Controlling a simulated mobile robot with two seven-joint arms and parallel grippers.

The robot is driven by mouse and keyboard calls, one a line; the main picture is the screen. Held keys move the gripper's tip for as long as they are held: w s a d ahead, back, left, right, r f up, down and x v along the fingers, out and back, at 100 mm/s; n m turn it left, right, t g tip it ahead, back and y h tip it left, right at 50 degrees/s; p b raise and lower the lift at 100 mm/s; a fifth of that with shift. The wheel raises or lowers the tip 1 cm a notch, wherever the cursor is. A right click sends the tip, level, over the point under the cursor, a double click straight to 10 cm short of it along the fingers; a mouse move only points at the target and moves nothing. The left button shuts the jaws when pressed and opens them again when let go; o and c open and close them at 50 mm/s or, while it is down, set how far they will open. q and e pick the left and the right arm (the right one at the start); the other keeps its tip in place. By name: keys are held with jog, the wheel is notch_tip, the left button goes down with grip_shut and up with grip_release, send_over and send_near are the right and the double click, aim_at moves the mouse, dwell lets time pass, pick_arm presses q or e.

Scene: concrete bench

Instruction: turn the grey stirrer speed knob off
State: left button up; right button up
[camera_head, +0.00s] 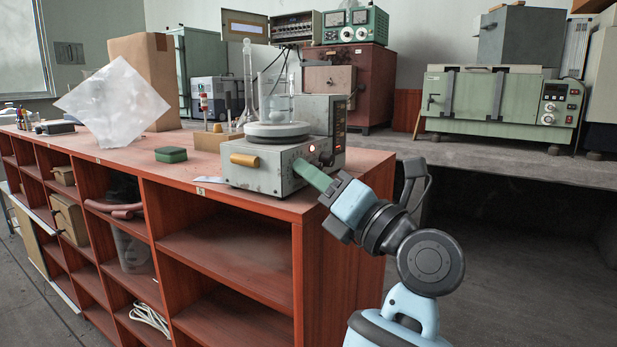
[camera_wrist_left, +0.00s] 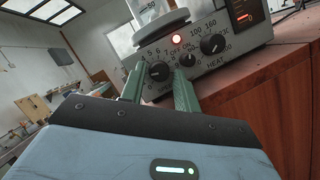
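The stirrer hot plate (camera_head: 265,165) is a grey box on the red-brown bench, with a glass beaker (camera_head: 277,108) on its round top. In the left wrist view its front panel shows the dark speed knob (camera_wrist_left: 160,71) at left, beside a number scale. A smaller OFF/ON knob (camera_wrist_left: 187,59) is in the middle and the HEAT knob (camera_wrist_left: 212,44) at right. My left gripper (camera_head: 305,170) reaches the panel. Its green fingers are apart, one on each side of the speed knob; contact is unclear. The knob's pointer is unreadable. My right gripper is out of view.
The shelf bench (camera_head: 220,195) ends just right of the hot plate. A green block (camera_head: 171,154), a translucent sheet (camera_head: 112,103) and a cardboard box (camera_head: 147,75) stand to the left. A green oven (camera_head: 490,103) sits on the rear concrete bench.

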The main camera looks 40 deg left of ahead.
pick_arm(q)
jog(key=shift+c, duration=0.3)
jog(key=c, duration=0.5)
grip_shut()
jog(key=shift+n, duration=0.3)
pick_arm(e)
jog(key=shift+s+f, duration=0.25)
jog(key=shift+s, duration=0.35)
